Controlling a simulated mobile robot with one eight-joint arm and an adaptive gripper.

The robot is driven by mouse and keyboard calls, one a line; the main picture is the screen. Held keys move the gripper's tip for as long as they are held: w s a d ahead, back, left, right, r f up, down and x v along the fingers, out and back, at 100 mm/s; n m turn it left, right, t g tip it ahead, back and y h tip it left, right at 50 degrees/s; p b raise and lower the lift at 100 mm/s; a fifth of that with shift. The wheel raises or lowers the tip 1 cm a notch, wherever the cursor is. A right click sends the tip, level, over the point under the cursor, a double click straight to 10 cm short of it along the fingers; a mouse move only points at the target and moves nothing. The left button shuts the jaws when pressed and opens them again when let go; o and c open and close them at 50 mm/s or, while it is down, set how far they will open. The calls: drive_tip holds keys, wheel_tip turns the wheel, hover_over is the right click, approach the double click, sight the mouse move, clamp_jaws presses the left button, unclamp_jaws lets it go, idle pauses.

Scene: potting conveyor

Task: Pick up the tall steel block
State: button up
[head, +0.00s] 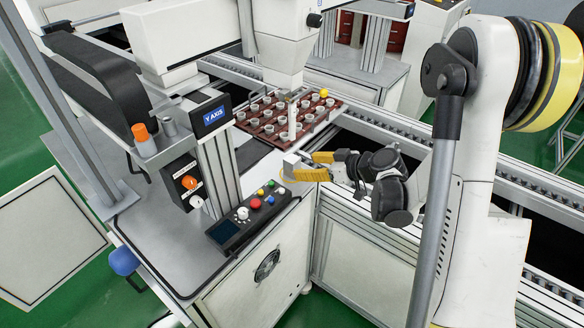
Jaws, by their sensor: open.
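A small pale grey block (289,163), likely the tall steel block, stands on the machine's front ledge, just behind the control panel. My gripper (300,166) reaches in from the right with its two yellow fingers spread. The fingers are open and their tips are right at the block. Whether the block is between the tips or just in front of them, and whether they touch it, I cannot tell at this size. The lower part of the block is partly hidden by the near finger.
A brown tray (244,124) with several white cups lies behind the block, under the white dispensing head (284,60). A control panel (250,214) with coloured knobs sits at the front left. Conveyor rails (400,122) run to the right beneath my arm.

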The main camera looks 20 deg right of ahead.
sight(297, 165)
drive_tip(key=b+x, duration=0.2)
drive_tip(key=x, duration=0.4)
drive_tip(key=shift+w+a+f, duration=0.1)
drive_tip(key=shift+w+a, duration=0.15)
drive_tip(key=shift+w, duration=0.1)
clamp_jaws()
